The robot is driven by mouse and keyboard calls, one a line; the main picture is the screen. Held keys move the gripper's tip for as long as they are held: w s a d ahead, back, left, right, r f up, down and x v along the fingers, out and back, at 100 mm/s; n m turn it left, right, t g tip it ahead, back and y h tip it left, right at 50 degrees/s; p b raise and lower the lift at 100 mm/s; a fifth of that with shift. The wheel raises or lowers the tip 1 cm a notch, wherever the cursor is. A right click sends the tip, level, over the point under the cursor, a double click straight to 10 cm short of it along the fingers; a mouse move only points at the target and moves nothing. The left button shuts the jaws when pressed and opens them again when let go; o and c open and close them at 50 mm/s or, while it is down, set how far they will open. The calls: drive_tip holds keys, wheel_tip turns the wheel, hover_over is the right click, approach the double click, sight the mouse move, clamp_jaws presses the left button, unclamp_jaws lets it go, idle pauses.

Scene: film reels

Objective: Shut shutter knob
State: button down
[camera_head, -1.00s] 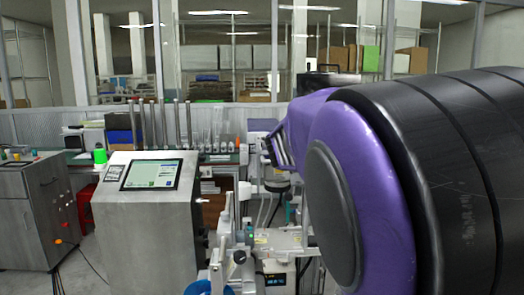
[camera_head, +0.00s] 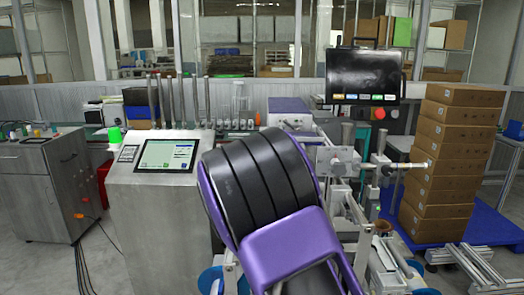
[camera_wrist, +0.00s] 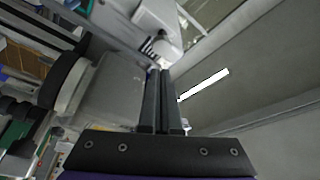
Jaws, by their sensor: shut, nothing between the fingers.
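My gripper (camera_wrist: 160,73) shows in the wrist view with its two dark fingers side by side, shut and empty. Just beyond the fingertips is a small pale rounded part (camera_wrist: 154,46) on a light grey machine body; I cannot tell whether it is the shutter knob, or whether the fingers touch it. In the head view my purple and black arm covers the middle front, and my gripper is hidden. No part there can be surely told as the shutter knob.
A grey console with a touchscreen (camera_head: 167,155) stands left of my arm. A machine with a black monitor (camera_head: 363,76) is behind and right of it. Stacked cardboard boxes (camera_head: 441,190) stand on a blue pallet (camera_head: 490,222) at the right. A grey cabinet (camera_head: 38,190) is at far left.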

drive_tip(key=x, duration=0.5)
wheel_tip(320, 180, down, 4)
drive_tip(key=b, duration=0.3)
idle(0.4)
